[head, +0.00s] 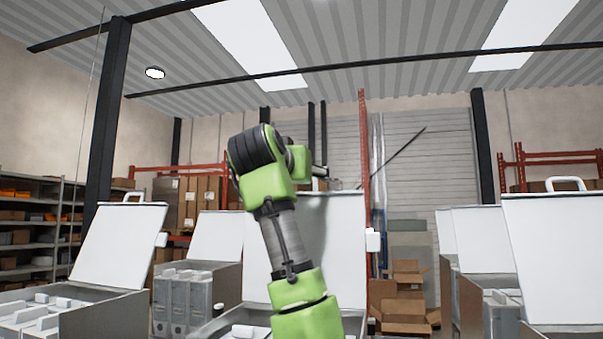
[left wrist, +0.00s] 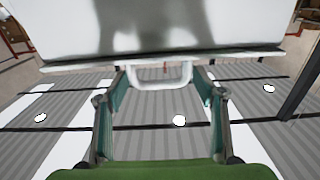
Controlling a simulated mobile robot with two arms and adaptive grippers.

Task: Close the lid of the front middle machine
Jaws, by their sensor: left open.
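The front middle machine's white lid (head: 338,235) stands open and nearly upright in the head view, partly hidden behind my green left arm. My left gripper (left wrist: 162,84) is up at the lid's top edge. In the left wrist view, its two fingers are spread wide, one on each side of the lid's white handle (left wrist: 160,84). The fingers look apart from the handle; I cannot tell whether either touches the lid (left wrist: 165,30). The machine's body (head: 235,325) shows only in part at the bottom. My right gripper is not in view.
Open-lidded machines stand at the front left (head: 118,245) and front right (head: 555,250), with more behind. Cardboard boxes (head: 405,300) are stacked behind, right of the middle lid. Shelves (head: 35,235) line the left wall. The space above the lids is free.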

